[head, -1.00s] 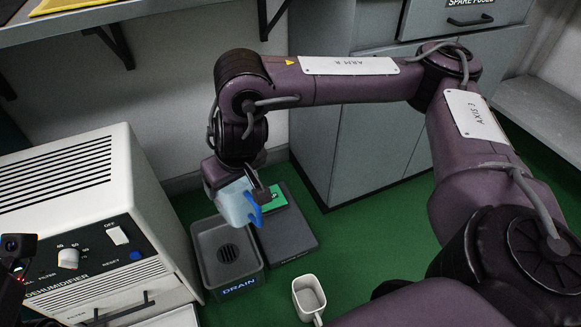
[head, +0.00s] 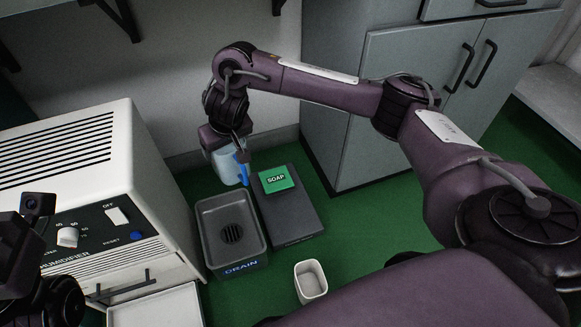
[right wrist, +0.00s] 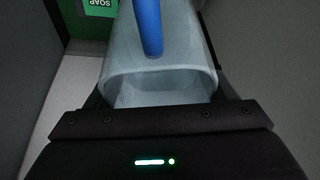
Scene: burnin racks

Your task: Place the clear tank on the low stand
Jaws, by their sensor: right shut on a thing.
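The clear tank (head: 228,166) is a pale, see-through container with a blue handle. My right gripper (head: 238,152) is shut on it near the wall, behind the drain tray and beside the low stand's back left corner. In the right wrist view the tank (right wrist: 160,60) fills the space ahead of the gripper, its open rim facing the camera. The low stand (head: 292,222) is a flat dark grey block on the green floor, with a green soap packet (head: 276,179) on its back part. Part of my left gripper (head: 30,205) shows at the left edge; its fingertips are not clear.
A grey drain tray (head: 210,212) sits left of the stand. A white dehumidifier (head: 75,150) with an open-looking lower drawer (head: 155,308) stands at left. A white cup (head: 311,282) is on the floor in front. A grey cabinet (head: 400,90) stands behind right.

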